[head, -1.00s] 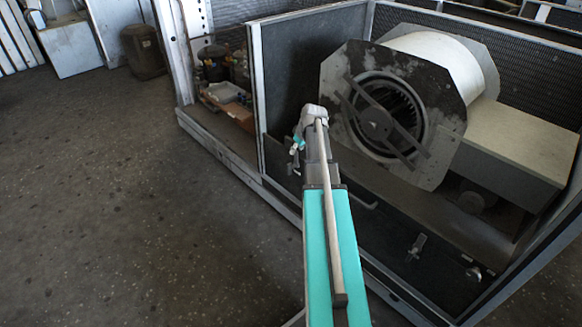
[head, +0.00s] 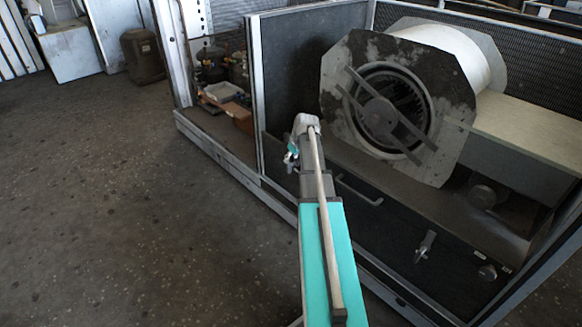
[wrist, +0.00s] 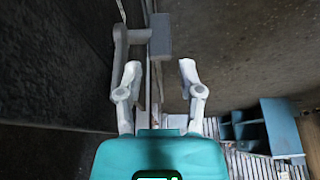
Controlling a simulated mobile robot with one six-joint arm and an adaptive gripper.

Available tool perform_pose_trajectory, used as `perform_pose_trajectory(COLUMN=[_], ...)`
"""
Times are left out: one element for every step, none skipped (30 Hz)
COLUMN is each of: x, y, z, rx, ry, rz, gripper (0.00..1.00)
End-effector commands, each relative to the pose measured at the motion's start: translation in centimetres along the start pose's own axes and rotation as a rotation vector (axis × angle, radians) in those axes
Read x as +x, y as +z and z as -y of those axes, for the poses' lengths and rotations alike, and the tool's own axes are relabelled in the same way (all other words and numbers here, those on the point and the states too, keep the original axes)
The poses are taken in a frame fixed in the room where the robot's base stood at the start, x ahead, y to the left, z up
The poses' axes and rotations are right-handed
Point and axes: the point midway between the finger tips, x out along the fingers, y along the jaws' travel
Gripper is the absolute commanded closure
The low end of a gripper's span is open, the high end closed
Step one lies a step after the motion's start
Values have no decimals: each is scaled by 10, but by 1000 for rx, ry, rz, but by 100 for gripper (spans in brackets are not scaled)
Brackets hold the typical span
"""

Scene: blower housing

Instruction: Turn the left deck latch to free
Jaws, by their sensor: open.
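A grey latch (wrist: 160,36) with an arm and a block-shaped end shows in the wrist view, just beyond my fingertips; I take it to be the left deck latch. My gripper (wrist: 160,66) is open, one finger on each side of the picture, with nothing held between them. The block end lies ahead of the gap, and the latch's arm runs down close to the left finger; I cannot tell if they touch. In the head view my gripper (head: 292,152) is small at the end of my arm, by the dark front deck panel, and the left latch cannot be made out there.
The blower housing (head: 345,125) stands behind the deck. An upright frame post (head: 258,95) stands left. The floor (head: 120,220) at left is clear.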

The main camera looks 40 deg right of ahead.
Motion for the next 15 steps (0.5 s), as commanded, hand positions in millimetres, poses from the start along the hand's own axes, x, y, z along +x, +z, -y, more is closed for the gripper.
perform_pose_trajectory(x=[8, 11, 14, 17, 19, 22, 24, 26, 29, 31, 33, 34, 36, 37, 38], y=[1, 1, 1, 1, 1, 1, 1, 1, 1, 1, 1, 1, 1, 1, 1], z=[0, 0, 0, 0, 0, -1, -1, -1, -1, -1, -1, -1, -1, 0, 0], rx=[0, 0, 0, 0, 0, 0, 1, 1, 1, 1, 1, 1, 1, 1, 1], ry=[0, 0, 0, 0, 0, 0, 0, 0, 0, 0, 0, 0, 0, 0, 0], rz=[0, 0, 0, 0, 0, 0, 0, 0, 0, 0, 0, 0, 0, 0, 0], gripper=[51, 51, 51, 51, 51, 51, 51, 51, 51, 51, 51, 51, 51, 51, 51])
